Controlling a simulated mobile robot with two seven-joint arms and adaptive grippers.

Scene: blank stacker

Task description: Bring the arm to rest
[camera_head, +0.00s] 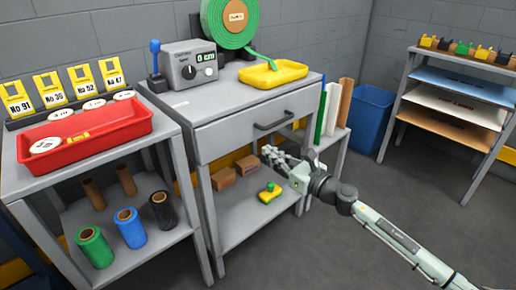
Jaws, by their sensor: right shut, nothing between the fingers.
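My right arm (390,235) reaches in from the lower right. My right gripper (270,154) is at its end, in front of the workbench below the drawer handle (288,120). The fingers are shut and hold nothing. My left gripper and left arm do not show.
The workbench (185,102) carries a grey device (188,66), a green roll (228,18) and a yellow tray (273,75). A red tray (115,118) sits on the left table. A blue bin (372,118) and a shelf rack (408,88) stand right. The floor at right is clear.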

